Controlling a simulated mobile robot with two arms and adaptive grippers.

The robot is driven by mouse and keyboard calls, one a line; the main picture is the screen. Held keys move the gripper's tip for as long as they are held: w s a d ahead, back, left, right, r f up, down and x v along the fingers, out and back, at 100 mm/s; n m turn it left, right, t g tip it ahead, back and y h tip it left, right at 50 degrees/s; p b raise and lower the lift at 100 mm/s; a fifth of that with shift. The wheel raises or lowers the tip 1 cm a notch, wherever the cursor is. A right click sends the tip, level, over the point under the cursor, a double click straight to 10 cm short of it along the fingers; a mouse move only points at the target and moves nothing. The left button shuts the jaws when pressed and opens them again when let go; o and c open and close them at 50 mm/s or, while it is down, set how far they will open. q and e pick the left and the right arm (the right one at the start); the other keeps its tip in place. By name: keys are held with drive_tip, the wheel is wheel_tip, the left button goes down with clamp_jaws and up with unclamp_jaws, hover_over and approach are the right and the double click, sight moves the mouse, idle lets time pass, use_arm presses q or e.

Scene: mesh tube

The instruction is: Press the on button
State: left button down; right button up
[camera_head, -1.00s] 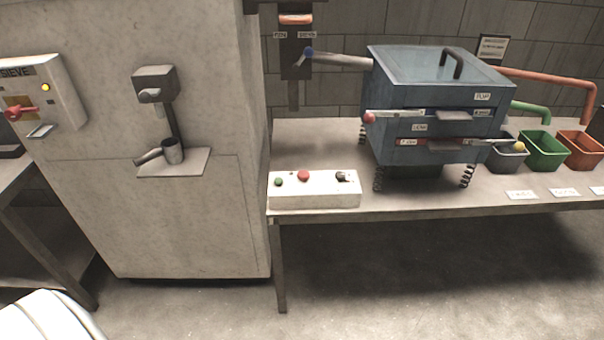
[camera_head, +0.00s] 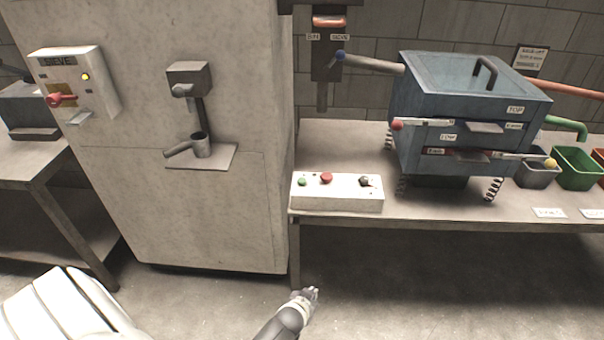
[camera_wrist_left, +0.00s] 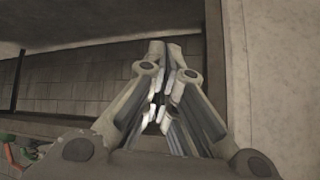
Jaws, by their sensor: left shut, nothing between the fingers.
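A white control box (camera_head: 337,196) sits at the near left corner of the right table. On its top are a green button (camera_head: 302,182) at the left, a red button (camera_head: 326,178) in the middle and a dark knob (camera_head: 364,182) at the right. I cannot read any label for the on button. My left gripper (camera_head: 311,293) shows at the bottom of the head view, below and in front of the table edge, apart from the box. In the left wrist view its fingers (camera_wrist_left: 165,95) are shut and empty. My right gripper is not in view.
A blue sieve machine (camera_head: 470,88) on springs stands behind and right of the box. Grey (camera_head: 537,172) and green (camera_head: 577,168) bins stand farther right. A tall concrete block (camera_head: 215,200) stands left of the table, with a sieve switch panel (camera_head: 75,85).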

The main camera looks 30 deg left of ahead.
use_arm(q)
drive_tip(key=w+a+r+n+t+y, duration=0.1)
drive_tip(key=w+a+r, duration=0.3)
drive_tip(key=r, duration=0.6)
drive_tip(key=w+a+r+n+t+y, duration=0.2)
drive_tip(key=w+a+r, duration=0.2)
drive_tip(key=r, duration=0.7)
drive_tip(key=w+a+r+n+t+y, duration=0.1)
drive_tip(key=w+a+r, duration=0.3)
drive_tip(key=r, duration=0.7)
drive_tip(key=shift+w+r+n+t+y+p, duration=0.15)
drive_tip(key=shift+w+n+t+y+p, duration=0.2)
drive_tip(key=shift+n+y, duration=0.35)
drive_tip(key=shift+s+a, duration=0.1)
